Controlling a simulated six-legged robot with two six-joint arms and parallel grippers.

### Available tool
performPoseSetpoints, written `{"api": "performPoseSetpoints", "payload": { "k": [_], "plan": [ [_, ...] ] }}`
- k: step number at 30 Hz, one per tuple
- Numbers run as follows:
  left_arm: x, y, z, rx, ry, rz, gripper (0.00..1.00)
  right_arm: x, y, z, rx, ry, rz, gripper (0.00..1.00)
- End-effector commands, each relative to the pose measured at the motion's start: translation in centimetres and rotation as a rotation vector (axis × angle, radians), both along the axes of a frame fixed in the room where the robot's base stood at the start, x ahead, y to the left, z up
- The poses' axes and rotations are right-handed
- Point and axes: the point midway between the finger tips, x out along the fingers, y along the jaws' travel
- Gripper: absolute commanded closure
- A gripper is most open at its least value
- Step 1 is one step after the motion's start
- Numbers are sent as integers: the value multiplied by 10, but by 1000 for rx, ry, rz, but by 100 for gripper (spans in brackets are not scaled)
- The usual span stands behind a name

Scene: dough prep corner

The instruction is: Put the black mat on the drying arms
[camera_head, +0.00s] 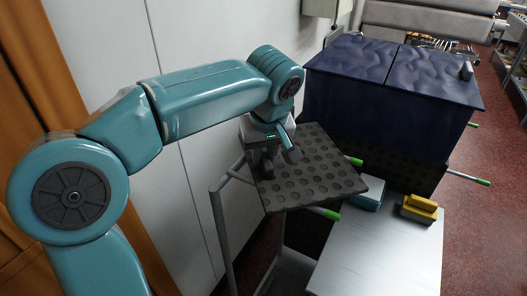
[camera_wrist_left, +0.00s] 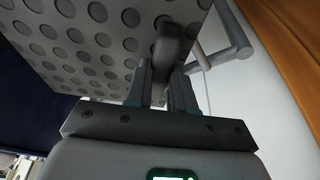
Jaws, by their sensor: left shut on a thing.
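The black mat (camera_head: 318,172), with rows of round dimples, is tilted in the middle of the head view. My left gripper (camera_head: 270,158) is shut on its left edge. The mat also shows in the left wrist view (camera_wrist_left: 85,48), with the gripper's fingers (camera_wrist_left: 160,88) at its edge. Drying arms with green tips (camera_head: 327,213) stick out past the mat's right side, one near its front corner and another farther back (camera_head: 354,161). Most of their length is hidden by the mat. I cannot tell whether the mat touches them. My right gripper is not in view.
A grey tube frame (camera_head: 219,230) stands left of the mat. A metal table (camera_head: 375,250) at the front right carries a yellow block (camera_head: 419,208) and a light-blue item (camera_head: 370,193). Behind, dark blue cloth (camera_head: 395,75) hangs over more green-tipped arms (camera_head: 480,181). A white wall is at left.

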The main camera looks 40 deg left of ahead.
Motion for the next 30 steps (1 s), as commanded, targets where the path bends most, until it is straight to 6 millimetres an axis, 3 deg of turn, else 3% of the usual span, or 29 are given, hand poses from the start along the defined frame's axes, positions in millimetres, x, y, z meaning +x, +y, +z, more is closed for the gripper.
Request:
{"api": "performPoseSetpoints", "payload": {
  "k": [14, 15, 17, 26, 30],
  "plan": [
    [0, 0, -9, 0, -4, 1, 100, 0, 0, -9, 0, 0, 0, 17],
    [0, 0, -8, 0, -4, 1, 64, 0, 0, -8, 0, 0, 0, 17],
    [0, 0, -8, 0, -4, 1, 47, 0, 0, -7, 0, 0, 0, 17],
    [0, 0, -8, 0, 2, -1, 47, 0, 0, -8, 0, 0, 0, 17],
    [-2, -4, 7, 0, -3, -1, 47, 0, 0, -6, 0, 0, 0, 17]
  ]
}}
